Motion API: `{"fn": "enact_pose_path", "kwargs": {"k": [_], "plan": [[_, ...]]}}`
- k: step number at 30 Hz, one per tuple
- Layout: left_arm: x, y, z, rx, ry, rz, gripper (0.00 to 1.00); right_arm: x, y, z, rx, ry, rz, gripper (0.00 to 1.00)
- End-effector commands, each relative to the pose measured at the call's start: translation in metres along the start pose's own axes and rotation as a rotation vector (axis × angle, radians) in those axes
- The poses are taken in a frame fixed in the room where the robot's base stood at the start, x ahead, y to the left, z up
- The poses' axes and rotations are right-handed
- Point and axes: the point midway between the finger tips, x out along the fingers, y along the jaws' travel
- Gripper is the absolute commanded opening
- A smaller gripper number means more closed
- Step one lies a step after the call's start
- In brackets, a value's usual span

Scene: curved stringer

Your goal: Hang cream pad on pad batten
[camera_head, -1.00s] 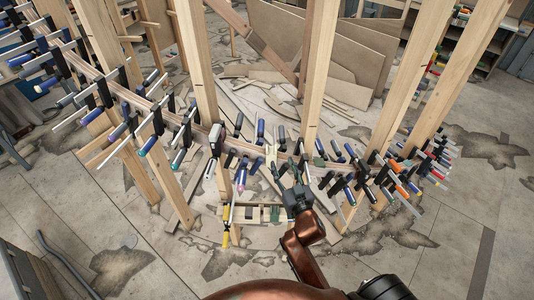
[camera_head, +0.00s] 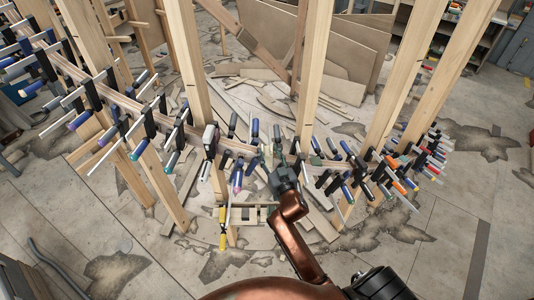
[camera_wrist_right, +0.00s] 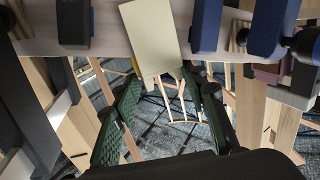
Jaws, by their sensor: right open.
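The cream pad (camera_wrist_right: 153,38) is a flat pale rectangle in the right wrist view. It lies against the face of a long pale wooden strip (camera_wrist_right: 108,30), slightly tilted, its lower end below the strip's edge. Its top is cut off, so I cannot tell how it is held. My right gripper (camera_wrist_right: 160,80) is open, with green-padded fingers on either side of the pad's lower end; contact is unclear. In the head view, my right gripper (camera_head: 278,165) is at the curved strip (camera_head: 240,148), largely hiding the pad. My left gripper is out of view.
Several clamps, such as a blue-handled one (camera_head: 254,130), crowd the strip on both sides of my gripper. Upright wooden posts (camera_head: 312,75) stand along it. A yellow-handled clamp (camera_head: 222,235) hangs below.

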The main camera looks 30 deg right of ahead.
Motion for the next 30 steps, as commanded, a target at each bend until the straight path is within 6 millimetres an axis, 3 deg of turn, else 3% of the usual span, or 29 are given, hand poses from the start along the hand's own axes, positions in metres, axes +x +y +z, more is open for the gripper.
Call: {"fn": "enact_pose_path", "kwargs": {"k": [5, 19, 26, 30], "plan": [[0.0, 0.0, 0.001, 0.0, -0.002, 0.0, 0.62, 0.0, 0.0, 0.0, 0.0, 0.0, 0.0, 0.39], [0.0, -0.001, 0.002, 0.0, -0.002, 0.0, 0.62, -0.001, 0.0, 0.0, 0.0, 0.0, 0.0, 0.07], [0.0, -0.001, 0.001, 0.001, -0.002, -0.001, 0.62, 0.0, 0.0, -0.005, -0.001, 0.003, -0.001, 0.07], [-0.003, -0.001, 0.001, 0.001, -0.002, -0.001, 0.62, 0.0, 0.0, -0.026, -0.003, 0.006, -0.001, 0.07]]}}
